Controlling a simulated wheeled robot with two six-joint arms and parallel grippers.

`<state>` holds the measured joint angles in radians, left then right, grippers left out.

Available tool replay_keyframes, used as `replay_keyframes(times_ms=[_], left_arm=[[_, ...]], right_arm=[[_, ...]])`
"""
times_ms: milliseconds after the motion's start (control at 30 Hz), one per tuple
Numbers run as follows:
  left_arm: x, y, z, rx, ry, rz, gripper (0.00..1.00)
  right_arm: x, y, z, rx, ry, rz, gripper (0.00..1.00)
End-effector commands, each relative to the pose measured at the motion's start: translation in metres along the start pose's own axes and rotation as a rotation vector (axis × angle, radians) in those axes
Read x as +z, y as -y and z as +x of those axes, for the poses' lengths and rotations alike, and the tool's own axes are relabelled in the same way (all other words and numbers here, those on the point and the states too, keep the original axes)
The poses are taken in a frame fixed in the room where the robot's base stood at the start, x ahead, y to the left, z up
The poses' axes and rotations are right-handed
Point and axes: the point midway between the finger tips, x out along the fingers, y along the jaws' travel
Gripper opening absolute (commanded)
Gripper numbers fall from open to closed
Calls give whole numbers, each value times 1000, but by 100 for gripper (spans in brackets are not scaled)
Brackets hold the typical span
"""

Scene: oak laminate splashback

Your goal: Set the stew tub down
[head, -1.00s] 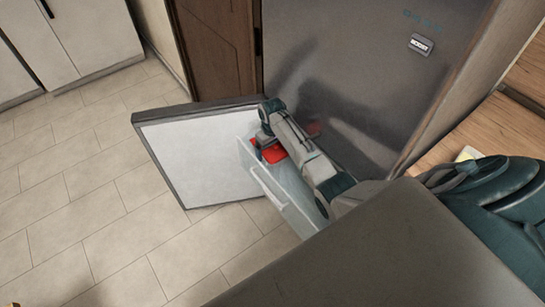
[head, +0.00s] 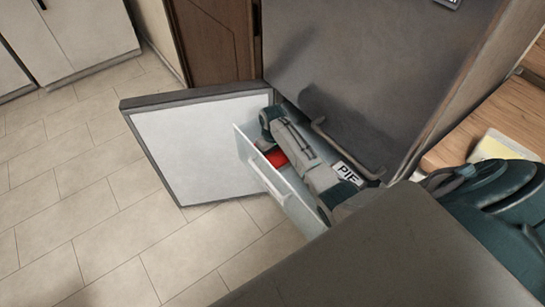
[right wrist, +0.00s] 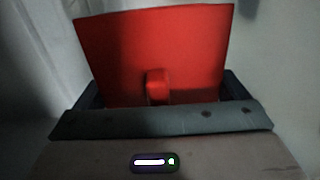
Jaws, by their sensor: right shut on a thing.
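The stew tub (head: 277,159) shows as a small patch of red in the head view, mostly hidden by my right arm. It is within the open clear drawer (head: 285,192) of the freezer. In the right wrist view its red surface (right wrist: 150,45) fills the middle, with a small red tab (right wrist: 158,86) between the fingers. My right gripper (right wrist: 160,100) is shut on the tub. Whether the tub touches the drawer floor is hidden. My left gripper is not in view.
The freezer door (head: 190,150) stands open at the left of the drawer. A package labelled PIE (head: 347,173) lies at the drawer's right end. A bar handle (head: 345,150) is on the grey front above. A wooden counter (head: 490,110) is at right.

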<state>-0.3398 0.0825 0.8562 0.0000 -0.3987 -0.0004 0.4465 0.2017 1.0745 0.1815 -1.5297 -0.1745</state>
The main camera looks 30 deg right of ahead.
Motion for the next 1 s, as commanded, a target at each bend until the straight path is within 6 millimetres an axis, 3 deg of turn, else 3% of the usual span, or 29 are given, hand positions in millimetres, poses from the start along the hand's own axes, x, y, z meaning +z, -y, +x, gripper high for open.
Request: replay_keyframes(times_ms=[767, 800, 1000], left_arm=[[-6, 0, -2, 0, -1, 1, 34], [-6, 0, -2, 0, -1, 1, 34], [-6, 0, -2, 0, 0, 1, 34]], right_arm=[[-1, 0, 11, 0, -2, 0, 53], [0, 0, 12, 0, 0, 0, 100], [0, 0, 11, 0, 0, 0, 100]])
